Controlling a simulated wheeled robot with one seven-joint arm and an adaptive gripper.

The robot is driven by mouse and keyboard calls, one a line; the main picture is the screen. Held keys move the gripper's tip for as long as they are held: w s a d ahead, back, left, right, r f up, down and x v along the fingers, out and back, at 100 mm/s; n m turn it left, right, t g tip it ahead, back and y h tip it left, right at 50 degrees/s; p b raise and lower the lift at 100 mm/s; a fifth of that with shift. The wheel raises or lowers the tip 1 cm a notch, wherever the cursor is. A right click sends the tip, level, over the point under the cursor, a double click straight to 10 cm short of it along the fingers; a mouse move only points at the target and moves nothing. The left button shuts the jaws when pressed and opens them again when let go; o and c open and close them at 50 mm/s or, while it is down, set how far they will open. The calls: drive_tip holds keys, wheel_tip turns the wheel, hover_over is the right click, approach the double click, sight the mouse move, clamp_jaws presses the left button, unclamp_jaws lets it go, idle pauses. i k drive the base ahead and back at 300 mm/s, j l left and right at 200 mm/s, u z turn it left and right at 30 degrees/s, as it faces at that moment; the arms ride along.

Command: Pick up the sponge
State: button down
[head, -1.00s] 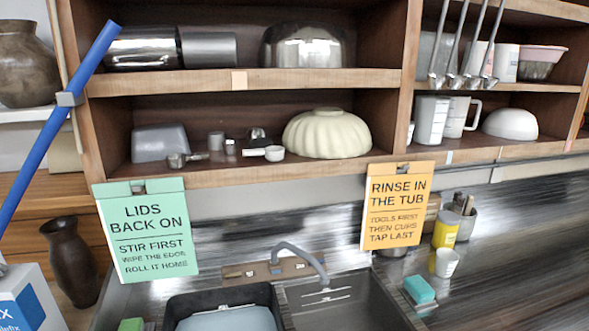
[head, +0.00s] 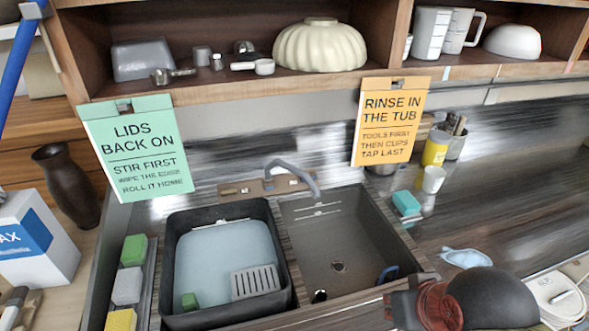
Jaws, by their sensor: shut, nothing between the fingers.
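A teal block (head: 405,203) that looks like a sponge lies on the dark counter right of the sink. Green (head: 133,250), grey (head: 127,285) and yellow (head: 121,320) blocks, which could also be sponges, sit in a row on a narrow strip left of the black tub. My gripper (head: 392,304) is at the bottom, over the sink's front right corner, shut and empty. It is below the teal block in the picture and apart from it. My arm hides part of the counter edge.
The black tub (head: 168,240) holds pale water and a grey slotted piece (head: 255,281). A metal sink (head: 340,232) with a faucet (head: 295,172) adjoins it. A white cup (head: 433,180) and yellow jar (head: 435,148) stand behind the teal block. A light-blue item (head: 467,258) lies right.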

sight(128, 285)
drive_tip(key=u, duration=1.8)
drive_tip(key=z, duration=2.45)
drive_tip(key=u, duration=2.45)
drive_tip(key=j+z, duration=0.1)
drive_tip(key=j, duration=0.5)
